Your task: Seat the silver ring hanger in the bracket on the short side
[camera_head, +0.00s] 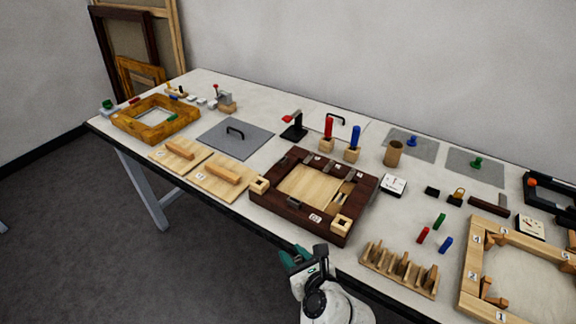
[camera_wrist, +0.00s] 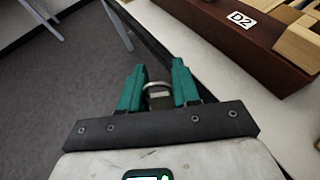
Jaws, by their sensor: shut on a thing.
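My gripper (camera_head: 296,258) has green fingers and is shut on the silver ring hanger (camera_wrist: 158,88). In the wrist view the ring shows between the fingertips (camera_wrist: 158,85), with a grey piece below it; the head view does not show it clearly. The gripper is in front of the table's front edge, over the floor, apart from the dark wooden frame (camera_head: 290,212). That frame carries a light wood bracket (camera_head: 259,185) at its left corner and another (camera_head: 342,224) at its front right corner. I cannot tell which is on the short side. The label D2 (camera_wrist: 241,20) is on the frame.
A slotted wooden rack (camera_head: 398,272) stands right of my gripper, near the table edge. Boards with wooden bars (camera_head: 220,180) lie left of the dark frame. A light wooden frame (camera_head: 470,285) is at the far right.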

